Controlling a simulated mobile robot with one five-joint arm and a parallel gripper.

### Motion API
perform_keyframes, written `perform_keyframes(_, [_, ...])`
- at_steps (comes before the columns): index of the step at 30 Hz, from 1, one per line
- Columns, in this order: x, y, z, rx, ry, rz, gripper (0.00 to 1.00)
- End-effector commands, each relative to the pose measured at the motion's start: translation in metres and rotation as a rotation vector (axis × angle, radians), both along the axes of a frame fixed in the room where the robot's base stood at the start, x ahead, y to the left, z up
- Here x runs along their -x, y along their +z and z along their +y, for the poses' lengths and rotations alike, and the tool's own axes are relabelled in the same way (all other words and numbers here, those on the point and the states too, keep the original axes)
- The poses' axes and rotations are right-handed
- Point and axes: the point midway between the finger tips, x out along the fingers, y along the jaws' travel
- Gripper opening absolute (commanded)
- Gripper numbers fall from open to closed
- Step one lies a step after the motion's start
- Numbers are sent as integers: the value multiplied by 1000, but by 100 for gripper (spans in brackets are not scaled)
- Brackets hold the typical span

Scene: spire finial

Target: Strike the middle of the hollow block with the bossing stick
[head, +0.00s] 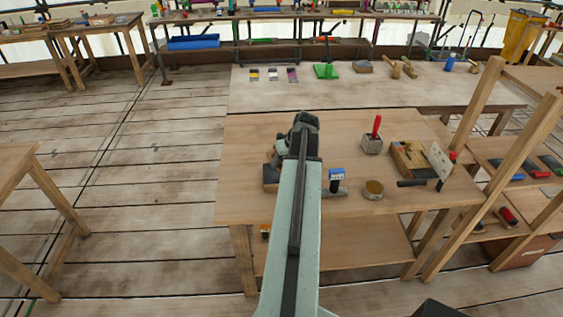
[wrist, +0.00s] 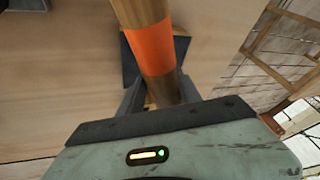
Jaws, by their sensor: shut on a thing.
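My gripper (wrist: 158,88) is shut on the bossing stick (wrist: 150,45), a round wooden shaft with an orange band, in the wrist view. The stick runs up past the top edge, so its far end is out of view. In the head view my gripper (head: 303,128) is over the near workbench, and my arm hides most of the stick. A brown block (head: 270,173) shows just left of my arm on the bench, partly hidden by it. It may be the hollow block; its middle is not visible, and I cannot tell whether the stick touches it.
A wooden rack (head: 478,105) stands at the right. The bench's left part is clear.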

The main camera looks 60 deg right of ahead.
Motion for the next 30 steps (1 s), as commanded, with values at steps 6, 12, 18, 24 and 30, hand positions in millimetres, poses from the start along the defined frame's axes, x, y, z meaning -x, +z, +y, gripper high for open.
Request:
perform_keyframes(6, [0, 1, 0, 0, 0, 0, 0])
perform_keyframes(12, [-1, -6, 0, 0, 1, 0, 0])
perform_keyframes(18, [-1, -34, 0, 0, 1, 0, 0])
perform_keyframes(24, [-1, -37, 0, 0, 1, 0, 0])
perform_keyframes(30, [-1, -37, 1, 0, 2, 0, 0])
